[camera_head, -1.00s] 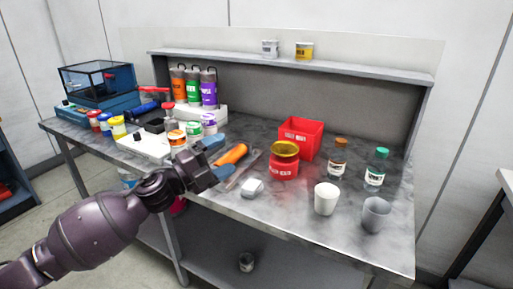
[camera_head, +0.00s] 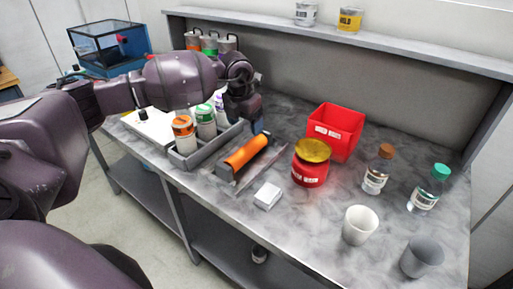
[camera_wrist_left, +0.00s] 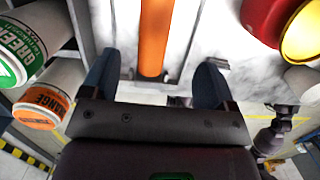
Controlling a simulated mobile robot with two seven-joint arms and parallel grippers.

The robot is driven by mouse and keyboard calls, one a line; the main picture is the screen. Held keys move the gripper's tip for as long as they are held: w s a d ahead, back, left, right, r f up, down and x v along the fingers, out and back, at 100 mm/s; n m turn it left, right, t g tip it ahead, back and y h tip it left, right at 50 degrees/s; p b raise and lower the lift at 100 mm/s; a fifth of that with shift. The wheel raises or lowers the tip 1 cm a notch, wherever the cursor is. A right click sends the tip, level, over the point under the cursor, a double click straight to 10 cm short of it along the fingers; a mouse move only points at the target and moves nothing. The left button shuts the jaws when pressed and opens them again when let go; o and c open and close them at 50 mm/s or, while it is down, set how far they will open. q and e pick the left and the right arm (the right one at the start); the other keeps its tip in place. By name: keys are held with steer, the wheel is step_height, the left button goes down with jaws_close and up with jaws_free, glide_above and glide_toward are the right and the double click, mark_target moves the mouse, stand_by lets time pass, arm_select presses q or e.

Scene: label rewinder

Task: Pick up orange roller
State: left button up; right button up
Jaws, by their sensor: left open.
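In the left wrist view the roller (camera_wrist_left: 156,38) is a long upright orange bar in the gap ahead of the fingers. In the left wrist view my left gripper (camera_wrist_left: 155,82) is open and empty, one finger on each side of the roller's line. A small part of my other arm shows at the right there; its jaws are too small to read.
The grey tray (camera_head: 192,161) with paint jars is close on the left. A red jar with a yellow lid (camera_head: 311,168), a red bin (camera_head: 337,132) and a white block (camera_head: 267,196) are to the right. Bottles and cups stand farther right.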

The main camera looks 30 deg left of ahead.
mark_target(246, 147)
arm_select(q)
steer(key=shift+s+a, duration=0.15)
steer(key=shift+s, duration=0.35)
steer(key=shift+f, duration=0.15)
steer(key=f, duration=0.3)
steer(key=w+f, duration=0.1)
steer(key=f, duration=0.1)
steer(key=shift+f, duration=0.3)
steer(key=f, duration=0.4)
steer(key=shift+w+a+f, duration=0.1)
steer(key=shift+w+f, duration=0.2)
steer(key=shift+f, duration=0.1)
steer(key=c, duration=1.4)
steer(key=shift+r, duration=0.1)
jaws_close()
steer(key=shift+w+r, duration=0.1)
